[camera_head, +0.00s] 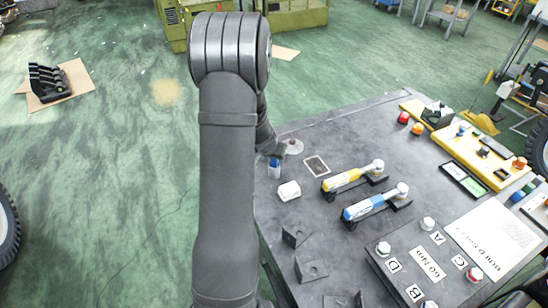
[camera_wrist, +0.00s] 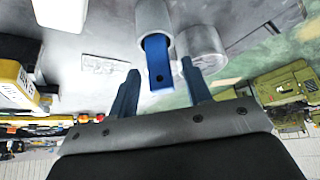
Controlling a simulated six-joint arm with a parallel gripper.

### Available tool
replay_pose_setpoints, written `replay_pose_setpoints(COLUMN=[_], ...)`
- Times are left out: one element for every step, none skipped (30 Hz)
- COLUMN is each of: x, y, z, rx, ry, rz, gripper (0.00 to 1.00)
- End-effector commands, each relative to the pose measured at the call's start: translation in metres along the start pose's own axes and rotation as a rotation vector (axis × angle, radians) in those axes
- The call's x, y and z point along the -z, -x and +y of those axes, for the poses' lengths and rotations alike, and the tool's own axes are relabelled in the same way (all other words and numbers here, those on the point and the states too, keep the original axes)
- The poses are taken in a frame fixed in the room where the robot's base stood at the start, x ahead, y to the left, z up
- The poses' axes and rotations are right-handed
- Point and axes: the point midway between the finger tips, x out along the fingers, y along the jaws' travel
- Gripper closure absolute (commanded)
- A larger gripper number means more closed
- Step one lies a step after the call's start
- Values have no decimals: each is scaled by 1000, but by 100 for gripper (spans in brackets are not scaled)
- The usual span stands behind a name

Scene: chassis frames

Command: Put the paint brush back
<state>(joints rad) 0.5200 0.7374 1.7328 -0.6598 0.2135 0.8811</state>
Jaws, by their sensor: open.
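A flat blue piece with a hole near its end, which looks like the paint brush's handle (camera_wrist: 159,66), sticks out of a pale grey cylinder (camera_wrist: 153,18) in the wrist view. No bristles show. My gripper (camera_wrist: 160,80) has two blue fingers, spread apart, one on each side of the blue piece. I see gaps on both sides, so it does not look gripped. A second, wider grey cylinder (camera_wrist: 204,46) stands close by, behind the right finger. In the head view, the small blue-and-white thing (camera_head: 274,170) lies beside my arm, which hides much of this spot.
A white block (camera_head: 289,190) and a flat framed plate (camera_head: 316,166) lie nearby. A yellow tool (camera_head: 343,180) and a blue tool (camera_head: 364,208) rest on dark stands to the right. Dark brackets (camera_head: 311,268) sit toward the front. The grey table (camera_head: 330,130) is bare near its back edge.

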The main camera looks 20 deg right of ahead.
Motion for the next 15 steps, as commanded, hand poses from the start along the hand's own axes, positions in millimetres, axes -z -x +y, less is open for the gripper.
replay_pose_setpoints(x=[1,1,1,1,1,1,1,1,1,1,1,0,0,1,1], y=[10,16,23,28,33,40,45,50,57,62,67,72,76,80,84], z=[0,0,0,0,0,0,0,0,0,0,0,0,0,0,0], rx=[1,1,0,1,1,1,1,0,1,1,1,1,1,1,1], ry=[0,-1,0,-1,-1,-1,-1,-1,0,-1,-1,0,0,-1,0], rz=[3,3,3,3,4,3,3,3,4,3,3,2,2,3,2], gripper=[55,55,55,55,55,55,55,55,55,55,55,55,55,55,55])
